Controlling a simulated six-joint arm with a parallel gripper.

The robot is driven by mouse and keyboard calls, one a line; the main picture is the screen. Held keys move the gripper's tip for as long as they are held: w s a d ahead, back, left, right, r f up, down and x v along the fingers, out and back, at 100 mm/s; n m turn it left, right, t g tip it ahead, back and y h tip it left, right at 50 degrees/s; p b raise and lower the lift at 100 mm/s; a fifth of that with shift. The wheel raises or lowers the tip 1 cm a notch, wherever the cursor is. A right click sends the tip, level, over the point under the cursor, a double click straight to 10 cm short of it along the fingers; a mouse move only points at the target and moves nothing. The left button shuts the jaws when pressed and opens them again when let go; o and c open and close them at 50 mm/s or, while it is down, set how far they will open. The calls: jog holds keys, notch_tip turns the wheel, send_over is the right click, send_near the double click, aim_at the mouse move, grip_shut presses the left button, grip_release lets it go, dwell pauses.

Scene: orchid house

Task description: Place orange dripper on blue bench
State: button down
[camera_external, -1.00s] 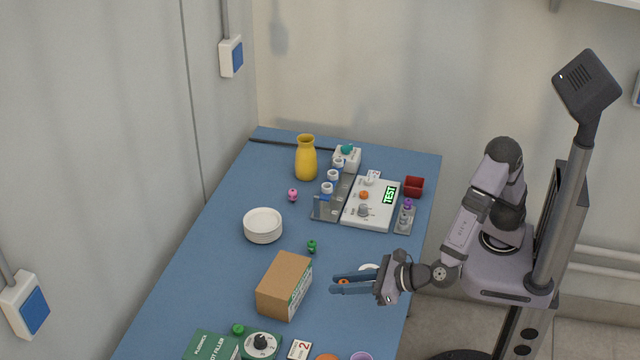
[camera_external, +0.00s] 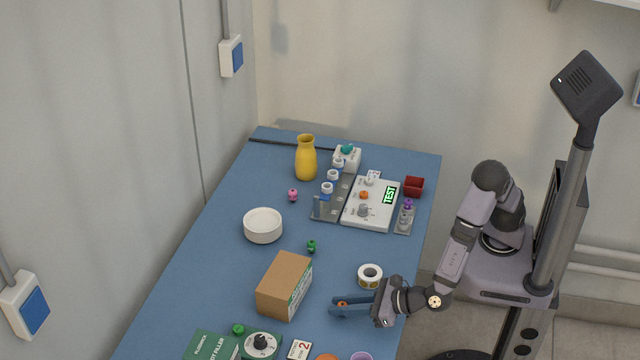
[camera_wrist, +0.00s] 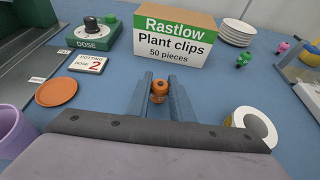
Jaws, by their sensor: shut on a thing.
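My gripper (camera_external: 338,308) is shut on the orange dripper (camera_wrist: 157,92), which sits upright between its two blue-grey fingers. The dripper also shows as a small orange spot in the external view (camera_external: 343,303). The blue bench (camera_external: 215,265) spreads beneath the gripper. The dripper is over the bench's right part, just right of the cardboard box. I cannot tell whether its base touches the bench top.
A plant clips box (camera_wrist: 172,42) stands in front of the fingers. A white tape roll (camera_wrist: 252,128) lies to the right. An orange saucer (camera_wrist: 56,92), a purple pot (camera_wrist: 12,130) and a dose unit (camera_wrist: 93,34) are at left. Bare bench surrounds the fingers.

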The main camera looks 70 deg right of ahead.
jog(key=shift+f, duration=0.1)
jog(key=shift+f, duration=0.1)
jog(key=c, duration=1.6)
grip_release()
jog(key=shift+r, duration=0.25)
jog(key=v, duration=1.2)
jog(key=shift+b, duration=0.4)
